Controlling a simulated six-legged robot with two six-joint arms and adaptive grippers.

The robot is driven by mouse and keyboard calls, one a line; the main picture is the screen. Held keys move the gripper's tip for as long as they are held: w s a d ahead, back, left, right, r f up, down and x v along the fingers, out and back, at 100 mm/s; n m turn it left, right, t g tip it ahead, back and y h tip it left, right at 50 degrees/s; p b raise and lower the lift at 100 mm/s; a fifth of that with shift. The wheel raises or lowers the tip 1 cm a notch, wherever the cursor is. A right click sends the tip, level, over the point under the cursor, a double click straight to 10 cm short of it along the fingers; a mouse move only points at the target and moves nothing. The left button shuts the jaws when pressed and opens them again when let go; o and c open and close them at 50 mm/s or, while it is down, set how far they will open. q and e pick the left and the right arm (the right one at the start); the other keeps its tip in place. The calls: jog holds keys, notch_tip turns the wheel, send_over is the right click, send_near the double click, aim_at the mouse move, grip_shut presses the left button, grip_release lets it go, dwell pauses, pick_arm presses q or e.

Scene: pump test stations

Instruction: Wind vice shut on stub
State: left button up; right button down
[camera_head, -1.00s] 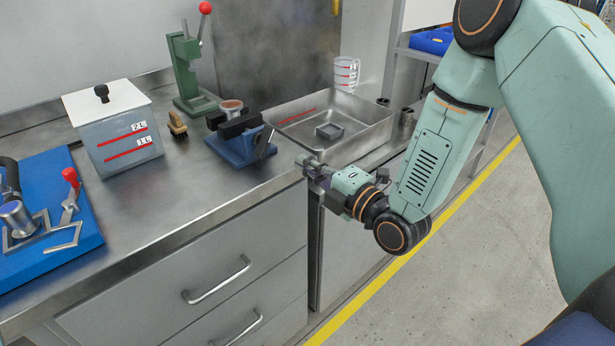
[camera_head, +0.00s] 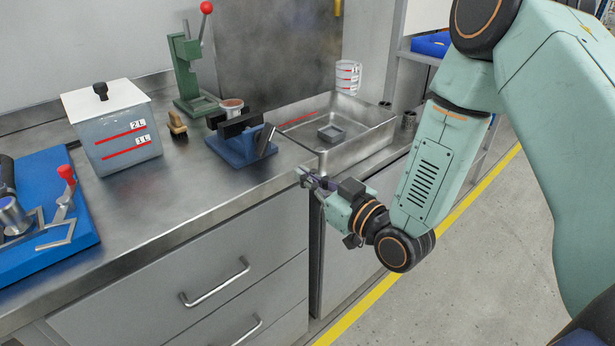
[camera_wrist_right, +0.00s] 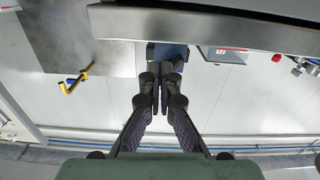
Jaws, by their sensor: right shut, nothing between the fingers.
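The blue vice (camera_head: 232,152) with dark jaws stands near the bench's front edge, left of the metal tray. A round stub with a brownish top (camera_head: 232,104) stands upright at its jaws. The front jaw hides its lower part, so I cannot tell whether both jaws touch it. A dark handle bar (camera_head: 266,140) tilts at the vice's right side. My right gripper (camera_head: 302,176) is shut and empty, in front of and right of the vice, by the bench edge and apart from the handle. Its closed fingers (camera_wrist_right: 160,88) also show in the right wrist view. My left gripper is out of view.
A lidded tank (camera_head: 120,140), a brush (camera_head: 177,125) and a green press (camera_head: 187,75) stand left and behind. The bench edge lies close to my right gripper. The bench front left of it is clear.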

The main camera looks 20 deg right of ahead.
aim_at(277, 174)
jog(key=shift+m, duration=0.3)
jog(key=b+x, duration=0.1)
jog(key=x, duration=0.4)
jog(key=shift+b, duration=0.4)
jog(key=shift+x, duration=1.05)
jog(key=shift+s+a+r+p, duration=0.1)
jog(key=shift+a+r+p, duration=0.15)
jog(key=shift+r+p, duration=0.2)
jog(key=shift+s+a, duration=0.1)
jog(key=shift+a, duration=0.1)
jog(key=shift+s+a+f, duration=0.1)
jog(key=shift+a, duration=0.2)
jog(key=shift+a, duration=0.2)
jog(key=shift+s+a+p, duration=0.3)
jog(key=shift+a+p, duration=0.3)
jog(key=shift+a, duration=0.15)
dwell(0.5)
